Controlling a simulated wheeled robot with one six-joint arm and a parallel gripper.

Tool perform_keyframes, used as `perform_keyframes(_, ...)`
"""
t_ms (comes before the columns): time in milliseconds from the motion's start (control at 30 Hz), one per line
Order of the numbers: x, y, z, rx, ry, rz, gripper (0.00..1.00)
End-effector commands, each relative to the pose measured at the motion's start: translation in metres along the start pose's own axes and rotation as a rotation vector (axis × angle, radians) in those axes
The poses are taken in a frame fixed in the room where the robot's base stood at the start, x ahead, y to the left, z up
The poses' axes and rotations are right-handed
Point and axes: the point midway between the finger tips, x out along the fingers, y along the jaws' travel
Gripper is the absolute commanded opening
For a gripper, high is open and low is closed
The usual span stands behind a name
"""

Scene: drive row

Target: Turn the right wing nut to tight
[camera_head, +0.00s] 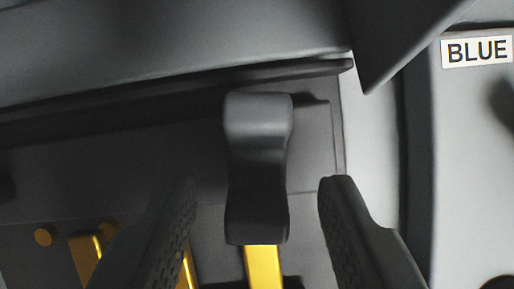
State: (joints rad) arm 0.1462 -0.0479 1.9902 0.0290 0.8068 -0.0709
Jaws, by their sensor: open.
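My gripper (260,190) is open, with one dark finger at lower left and the other at lower right. A dark grey, smooth piece with a narrowed waist (257,165) stands between the fingers, with a visible gap on each side. Its long side runs up and down the picture. A yellow bar (262,268) shows directly below its lower end. I cannot tell for sure whether this piece is the right wing nut, and no tight mark is visible.
Dark panels and a ledge (170,85) cross the top. A label reading BLUE (477,51) sits on a light grey panel (470,170) at right. More yellow parts (85,258) show at lower left, partly behind the left finger.

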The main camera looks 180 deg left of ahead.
Motion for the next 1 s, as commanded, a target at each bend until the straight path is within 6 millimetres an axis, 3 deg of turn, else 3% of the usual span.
perform_keyframes(433, 0.0113, 0.0, 0.0003, 0.0, -0.001, 0.0, 0.44)
perform_keyframes(467, 0.0113, 0.0, 0.0003, 0.0, -0.001, 0.0, 0.42)
perform_keyframes(667, 0.0111, 0.0, 0.0003, 0.0, -0.001, 0.0, 0.02)
perform_keyframes(1000, 0.011, -0.0018, 0.0002, 0.069, -0.002, 0.029, 0.0)
